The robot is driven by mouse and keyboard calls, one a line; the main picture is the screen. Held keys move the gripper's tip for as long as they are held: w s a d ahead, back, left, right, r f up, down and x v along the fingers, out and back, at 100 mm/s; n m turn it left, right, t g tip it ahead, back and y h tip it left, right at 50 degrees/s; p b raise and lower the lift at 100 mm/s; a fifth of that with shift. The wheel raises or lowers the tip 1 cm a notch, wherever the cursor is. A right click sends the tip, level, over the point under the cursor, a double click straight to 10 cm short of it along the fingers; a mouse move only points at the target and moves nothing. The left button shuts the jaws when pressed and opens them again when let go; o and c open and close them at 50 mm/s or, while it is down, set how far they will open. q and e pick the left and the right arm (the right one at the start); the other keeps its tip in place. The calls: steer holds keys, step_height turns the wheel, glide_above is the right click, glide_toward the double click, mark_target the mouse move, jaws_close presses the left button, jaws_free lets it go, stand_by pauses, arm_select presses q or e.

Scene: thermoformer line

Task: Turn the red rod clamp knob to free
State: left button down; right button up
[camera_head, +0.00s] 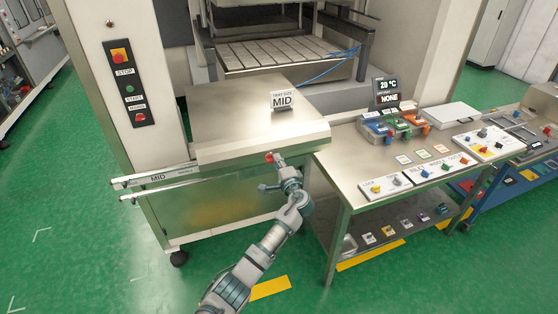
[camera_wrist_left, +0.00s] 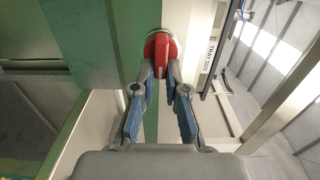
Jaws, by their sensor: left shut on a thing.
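The red rod clamp knob (camera_wrist_left: 160,52) is a round red knob with a raised grip bar, seen in the left wrist view at the top middle on a pale round base. In the head view the red knob (camera_head: 269,157) is a small red spot at the front edge of the steel table. My left gripper (camera_wrist_left: 160,75) is shut on the knob's grip bar, with a fingertip on each side. In the head view the left gripper (camera_head: 274,162) reaches the knob from the front. The fingertips hide part of the bar. My right gripper is in neither view.
A side bench (camera_head: 345,165) with colored parts and labelled cards stands to the right. The green floor in front is open.

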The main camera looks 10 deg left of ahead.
arm_select(q)
steer(key=shift+a+f, duration=0.15)
steer(key=shift+f, duration=0.15)
steer(key=c, duration=1.3)
jaws_free()
steer(key=shift+o, duration=0.5)
steer(key=shift+w+a, duration=0.15)
steer(key=shift+w, duration=0.05)
steer(key=shift+s, duration=0.1)
steer(key=v, duration=1.1)
steer(key=shift+s+d, duration=0.2)
steer(key=shift+d, duration=0.1)
